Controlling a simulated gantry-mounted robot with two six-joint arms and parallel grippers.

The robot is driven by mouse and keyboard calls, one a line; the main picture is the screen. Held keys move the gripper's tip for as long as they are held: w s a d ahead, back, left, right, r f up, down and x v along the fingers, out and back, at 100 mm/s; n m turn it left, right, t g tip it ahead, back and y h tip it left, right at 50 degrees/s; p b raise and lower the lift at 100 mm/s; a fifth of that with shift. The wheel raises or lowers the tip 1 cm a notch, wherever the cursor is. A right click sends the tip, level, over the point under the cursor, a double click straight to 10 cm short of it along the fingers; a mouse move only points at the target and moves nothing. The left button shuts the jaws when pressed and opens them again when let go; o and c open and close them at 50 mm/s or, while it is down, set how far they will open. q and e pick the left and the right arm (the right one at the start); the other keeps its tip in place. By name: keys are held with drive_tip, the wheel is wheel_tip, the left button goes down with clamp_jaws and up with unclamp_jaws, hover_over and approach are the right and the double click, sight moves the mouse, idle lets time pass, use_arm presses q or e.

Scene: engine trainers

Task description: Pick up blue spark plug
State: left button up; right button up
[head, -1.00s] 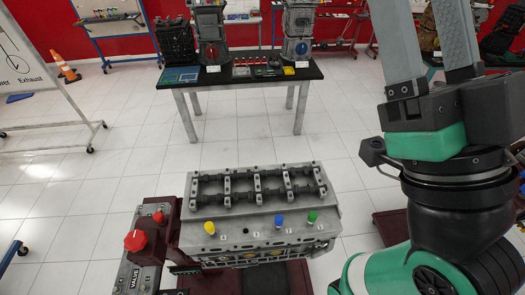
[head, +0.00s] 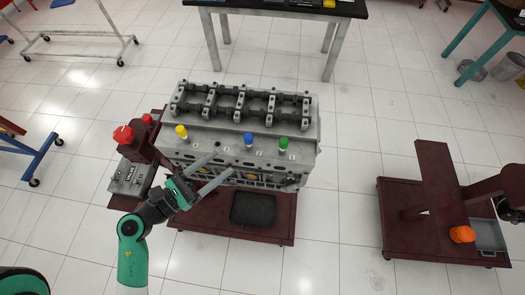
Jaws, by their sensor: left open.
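The blue spark plug (head: 249,140) stands upright in the top ledge of the grey engine block (head: 300,148), between an empty dark hole to its left and the green spark plug (head: 283,143) to its right. A yellow spark plug (head: 182,132) stands at the left end of the row. My left gripper (head: 225,161) is open, with its two long grey fingers pointing up and right in front of the block. The fingertips are below and left of the blue plug in the picture, and nothing is between them. My right gripper is not in view.
The block sits on a dark red stand (head: 275,222) with a black tray (head: 252,209). A red knob (head: 123,135) is left of the block. Another dark red stand (head: 425,235) with an orange knob (head: 462,234) is at right. White tiled floor lies between the stands.

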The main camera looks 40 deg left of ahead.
sight(248, 140)
use_arm(q)
drive_tip(key=w+p, duration=0.1)
drive_tip(key=w, duration=0.5)
drive_tip(key=shift+r, duration=0.1)
drive_tip(key=shift+y, duration=0.3)
drive_tip(key=w, duration=0.5)
drive_tip(key=shift+w+d+p, duration=0.2)
drive_tip(key=shift+w+p, duration=0.1)
drive_tip(key=shift+p, duration=0.1)
clamp_jaws()
idle(0.7)
